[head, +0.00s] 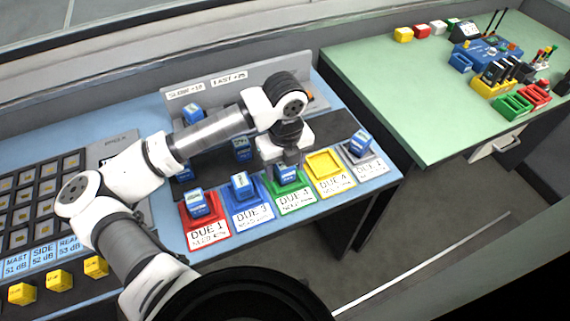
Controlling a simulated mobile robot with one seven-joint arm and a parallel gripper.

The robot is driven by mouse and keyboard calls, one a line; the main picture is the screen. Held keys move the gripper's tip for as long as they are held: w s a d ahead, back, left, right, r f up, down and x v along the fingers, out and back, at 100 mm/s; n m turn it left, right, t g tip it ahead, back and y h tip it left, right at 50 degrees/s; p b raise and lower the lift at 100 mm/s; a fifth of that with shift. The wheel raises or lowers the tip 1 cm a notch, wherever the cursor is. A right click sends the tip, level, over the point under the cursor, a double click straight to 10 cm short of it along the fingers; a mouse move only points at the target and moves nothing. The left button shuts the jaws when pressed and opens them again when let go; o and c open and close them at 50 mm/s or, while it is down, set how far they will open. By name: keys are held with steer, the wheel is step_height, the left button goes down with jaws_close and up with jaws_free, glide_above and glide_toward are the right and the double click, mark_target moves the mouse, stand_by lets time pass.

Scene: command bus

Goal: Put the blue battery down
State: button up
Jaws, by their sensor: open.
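My gripper (285,163) points down over the green tray (293,199), with its jaws open. A blue battery (287,176) sits in that green tray, directly below the jaws and partly hidden by them. I cannot tell whether the fingers touch it. Other similar blue batteries sit in the red tray (217,229), the blue tray (260,213) and the grey tray (377,164) at the right end. The yellow tray (324,164), between the green and grey ones, is empty.
More blue batteries (193,114) stand behind, partly hidden by my arm. A low panel with labels (208,84) runs along the back. A key panel (45,190) and yellow blocks (60,281) are at left. A green desk (385,75) with coloured blocks is at right, past a gap.

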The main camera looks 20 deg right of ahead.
steer(key=shift+r+p, duration=0.25)
steer(key=shift+p, duration=0.1)
step_height(320, 180, up, 12)
steer(key=b, duration=0.2)
steer(key=shift+o, duration=0.4)
steer(key=shift+f, duration=0.1)
stand_by(0.8)
